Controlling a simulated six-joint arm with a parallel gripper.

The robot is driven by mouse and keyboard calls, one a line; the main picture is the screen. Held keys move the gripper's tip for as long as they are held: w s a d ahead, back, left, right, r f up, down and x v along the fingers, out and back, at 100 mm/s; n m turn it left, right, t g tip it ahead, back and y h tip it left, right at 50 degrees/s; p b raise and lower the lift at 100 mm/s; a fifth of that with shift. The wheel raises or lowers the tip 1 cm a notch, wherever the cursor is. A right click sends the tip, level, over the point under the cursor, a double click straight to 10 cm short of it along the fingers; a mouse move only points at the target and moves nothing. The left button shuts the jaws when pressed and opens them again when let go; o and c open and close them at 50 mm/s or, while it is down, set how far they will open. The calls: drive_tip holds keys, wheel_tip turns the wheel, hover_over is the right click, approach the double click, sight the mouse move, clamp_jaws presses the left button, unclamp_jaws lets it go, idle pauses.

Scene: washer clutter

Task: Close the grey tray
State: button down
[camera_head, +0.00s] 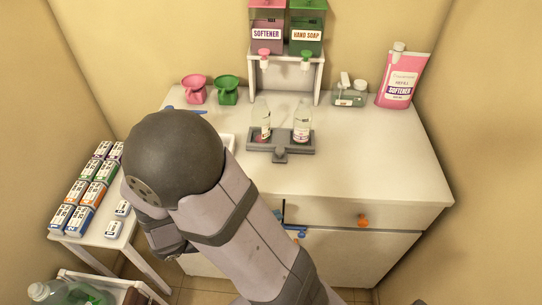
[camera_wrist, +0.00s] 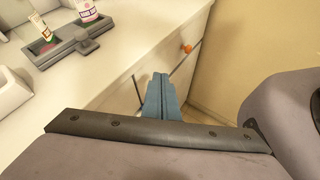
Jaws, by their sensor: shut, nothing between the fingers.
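The grey tray (camera_head: 263,150) lies on the white counter, with a grey knob at its front edge. Two small clear bottles (camera_head: 302,122) stand in it. The tray also shows at the upper left of the wrist view (camera_wrist: 70,50). My gripper (camera_wrist: 161,76) shows there as blue fingers, shut with nothing between them. It is in front of the cabinet face, below the counter edge and apart from the tray. In the head view my arm hides most of the gripper. A small blue part (camera_head: 297,231) shows beside the arm; I cannot tell whether it is a fingertip.
An orange knob (camera_head: 362,220) sits on the cabinet front and also shows in the wrist view (camera_wrist: 187,48). Dispensers (camera_head: 267,35) stand behind the tray. A pink pouch (camera_head: 402,82) and pink and green cups (camera_head: 227,90) are at the back. The counter right of the tray is clear.

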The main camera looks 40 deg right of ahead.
drive_tip(key=w+a+r+n+t+h, duration=0.1)
drive_tip(key=w+r+n+t+h, duration=0.2)
drive_tip(key=w+n+t, duration=0.3)
drive_tip(key=w+n, duration=0.1)
drive_tip(key=w, duration=0.1)
drive_tip(key=shift+w+a+r+t, duration=0.35)
drive_tip(key=shift+w+r+t, duration=0.05)
drive_tip(key=shift+d, duration=0.1)
drive_tip(key=p, duration=0.3)
approach(273, 142)
drive_tip(key=s+d, duration=0.3)
drive_tip(key=shift+d, duration=0.25)
drive_tip(key=shift+w, duration=0.1)
drive_tip(key=w+d+b, duration=0.1)
drive_tip(key=w+d, duration=0.5)
drive_tip(key=shift+a+r, duration=0.1)
